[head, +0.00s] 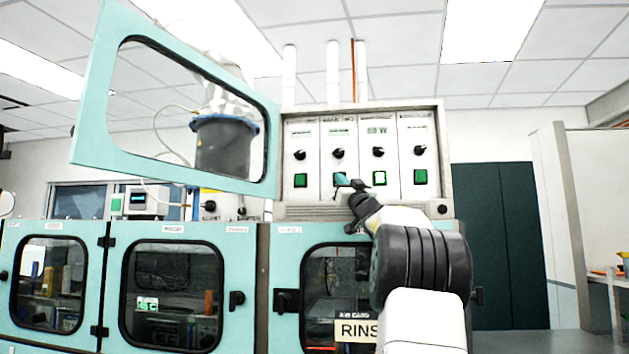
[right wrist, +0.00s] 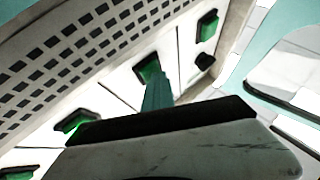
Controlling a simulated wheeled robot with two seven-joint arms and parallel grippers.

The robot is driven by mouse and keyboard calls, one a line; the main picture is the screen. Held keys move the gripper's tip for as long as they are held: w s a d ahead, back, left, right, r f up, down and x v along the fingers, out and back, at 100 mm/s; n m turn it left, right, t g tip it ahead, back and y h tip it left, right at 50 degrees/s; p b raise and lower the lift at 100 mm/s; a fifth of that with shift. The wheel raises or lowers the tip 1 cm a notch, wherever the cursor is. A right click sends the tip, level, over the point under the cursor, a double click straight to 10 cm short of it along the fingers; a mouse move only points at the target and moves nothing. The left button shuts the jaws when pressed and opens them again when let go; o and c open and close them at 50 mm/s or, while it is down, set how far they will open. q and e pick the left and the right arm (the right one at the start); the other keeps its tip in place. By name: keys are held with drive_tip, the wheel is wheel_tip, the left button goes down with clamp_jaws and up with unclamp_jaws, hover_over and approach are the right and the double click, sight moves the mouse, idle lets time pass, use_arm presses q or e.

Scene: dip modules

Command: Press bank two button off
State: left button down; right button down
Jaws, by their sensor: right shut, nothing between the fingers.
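The control panel (head: 318,150) has several white modules side by side, each with a black knob and a square green button below it. The second button from the left (head: 338,180) is partly hidden by my right gripper (head: 348,183). In the right wrist view, the shut teal fingertips (right wrist: 157,90) overlap the lower edge of that green button (right wrist: 147,67); whether they touch it I cannot tell. The third button (head: 379,178) looks brightly lit; it also glows in the right wrist view (right wrist: 73,122). The second looks darker. My left gripper is not in view.
A teal framed window door (head: 92,120) stands open left of the panel. Below are teal cabinets (head: 250,290) with dark windows and black latches. A slotted vent strip (right wrist: 75,55) runs along the panel's lower edge. The first button (head: 301,180) and fourth button (head: 420,177) are uncovered.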

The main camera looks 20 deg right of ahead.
drive_tip(key=shift+f, duration=0.15)
idle(0.7)
drive_tip(key=shift+s+a, duration=0.6)
drive_tip(key=shift+s, duration=0.35)
drive_tip(key=shift+s+a, duration=0.55)
drive_tip(key=shift+s, duration=0.3)
drive_tip(key=shift+s+a, duration=0.5)
drive_tip(key=shift+s, duration=0.35)
